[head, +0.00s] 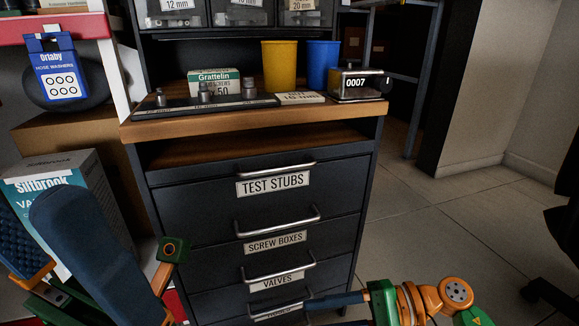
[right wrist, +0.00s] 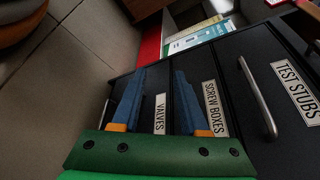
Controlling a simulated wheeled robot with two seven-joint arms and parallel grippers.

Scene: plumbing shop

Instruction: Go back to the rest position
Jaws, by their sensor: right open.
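My right gripper (head: 308,303) comes in from the lower right, with a blue finger in front of the lowest visible drawer of the dark cabinet (head: 180,215). Whether it touches that drawer's handle cannot be told. In the right wrist view its two blue fingers (right wrist: 160,75) stand apart with nothing between them, over the VALVES and SCREW BOXES drawer fronts. My left gripper (head: 38,200) is close to the camera at the lower left. Its blue fingers point up and are apart, with no object seen held. Its lower part is cut off by the frame.
The TEST STUBS drawer (head: 272,184) and those below look shut, with protruding bar handles. The wooden top (head: 130,131) bears a yellow cup (head: 279,66), a blue cup (head: 322,66) and a counter (head: 355,85). A Siltbrook box (head: 65,180) stands behind my left gripper.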

